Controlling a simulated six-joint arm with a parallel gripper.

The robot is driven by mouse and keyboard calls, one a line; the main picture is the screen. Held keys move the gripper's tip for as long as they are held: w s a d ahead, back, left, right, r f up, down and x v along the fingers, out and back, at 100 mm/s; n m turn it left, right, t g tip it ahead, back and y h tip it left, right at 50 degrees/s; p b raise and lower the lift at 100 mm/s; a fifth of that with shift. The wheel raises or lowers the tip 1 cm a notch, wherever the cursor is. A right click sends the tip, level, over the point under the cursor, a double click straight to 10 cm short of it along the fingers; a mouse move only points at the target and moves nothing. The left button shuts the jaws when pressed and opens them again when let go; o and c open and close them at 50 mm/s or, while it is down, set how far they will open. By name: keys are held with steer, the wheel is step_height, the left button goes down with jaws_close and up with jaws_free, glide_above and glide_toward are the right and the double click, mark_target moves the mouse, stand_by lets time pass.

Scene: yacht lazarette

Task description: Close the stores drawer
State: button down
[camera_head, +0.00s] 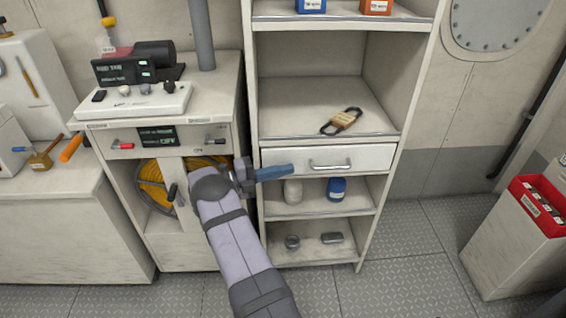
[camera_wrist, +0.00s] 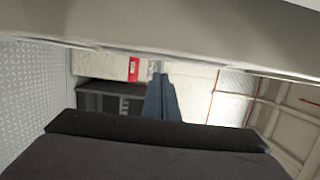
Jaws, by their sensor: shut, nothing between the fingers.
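The stores drawer (camera_head: 372,158) is a white drawer front with a metal bar handle (camera_head: 331,167), in the middle of the tall shelf unit. I cannot tell whether it stands slightly out or flush. My gripper (camera_head: 288,171) is shut and empty, its blue fingers pointing right across the drawer's lower left, left of the handle. Whether they touch the drawer is unclear. In the wrist view the fingers (camera_wrist: 160,98) show together, below a broad pale panel edge that crosses the top; I cannot tell which part it is.
A carabiner-like item (camera_head: 342,121) lies on the shelf above the drawer. A white jar (camera_head: 293,191) and a blue jar (camera_head: 337,189) stand below it. A cabinet with coiled yellow hose (camera_head: 152,184) is at left. A red-topped bin (camera_head: 537,204) stands right; the floor between is clear.

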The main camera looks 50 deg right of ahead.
steer(key=s+a+v, duration=0.1)
steer(key=s+v, duration=0.1)
steer(key=v, duration=0.8)
steer(key=shift+w+a+b, duration=0.2)
steer(key=shift+a+b, duration=0.15)
steer(key=shift+f, duration=0.1)
